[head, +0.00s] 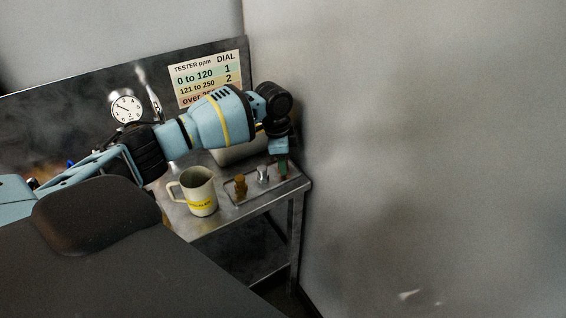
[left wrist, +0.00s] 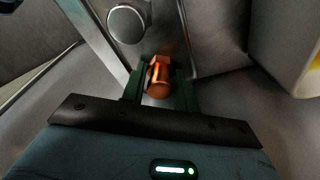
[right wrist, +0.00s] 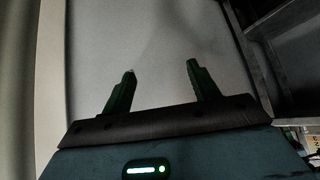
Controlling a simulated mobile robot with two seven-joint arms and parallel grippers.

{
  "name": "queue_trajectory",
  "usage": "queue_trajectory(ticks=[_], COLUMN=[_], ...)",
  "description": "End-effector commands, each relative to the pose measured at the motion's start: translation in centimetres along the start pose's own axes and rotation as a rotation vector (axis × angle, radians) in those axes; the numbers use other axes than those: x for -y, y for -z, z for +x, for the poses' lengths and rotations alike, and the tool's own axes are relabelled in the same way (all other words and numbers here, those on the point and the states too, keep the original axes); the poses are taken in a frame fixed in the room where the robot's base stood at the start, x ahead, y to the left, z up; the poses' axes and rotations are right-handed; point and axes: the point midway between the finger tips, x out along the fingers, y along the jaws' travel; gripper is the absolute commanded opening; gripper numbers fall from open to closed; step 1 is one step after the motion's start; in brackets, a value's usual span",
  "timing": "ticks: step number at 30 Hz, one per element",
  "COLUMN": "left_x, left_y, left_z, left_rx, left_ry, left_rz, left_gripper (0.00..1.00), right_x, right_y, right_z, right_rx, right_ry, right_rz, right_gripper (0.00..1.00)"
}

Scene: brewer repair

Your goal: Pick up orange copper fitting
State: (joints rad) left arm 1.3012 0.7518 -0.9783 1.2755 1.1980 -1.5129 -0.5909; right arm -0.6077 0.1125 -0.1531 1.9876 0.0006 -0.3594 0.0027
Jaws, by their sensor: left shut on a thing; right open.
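The orange copper fitting (left wrist: 158,80) is between the two green fingers of my left gripper (left wrist: 159,88) in the left wrist view. The fingers are shut on it, one on each side. In the head view the left gripper (head: 283,168) points down at the right end of a small tray (head: 254,194). The fitting cannot be made out there, and I cannot tell whether it touches the tray. My right gripper (right wrist: 160,72) is open and empty in the right wrist view, facing a plain pale surface.
A brass fitting (head: 240,186) and a silver fitting (head: 263,174) stand on the tray. A cream pitcher (head: 200,193) with a yellow label is left of it. A gauge (head: 126,106) and dial chart (head: 200,72) are behind. A wall borders the table's right side.

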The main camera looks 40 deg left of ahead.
Motion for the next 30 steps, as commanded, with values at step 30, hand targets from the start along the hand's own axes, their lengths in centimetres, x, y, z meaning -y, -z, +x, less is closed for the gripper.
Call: queue_trajectory(ticks=[30], left_x=[-12.3], left_y=[-1.1], left_z=[-4.7], left_rx=[0.0], left_ry=[-0.002], left_rz=[0.004], left_gripper=[0.06], right_x=[-1.6], right_y=[7.1], right_z=[-1.6], right_rx=[-0.132], right_ry=[-0.027], right_rz=[-0.046], right_gripper=[0.6])
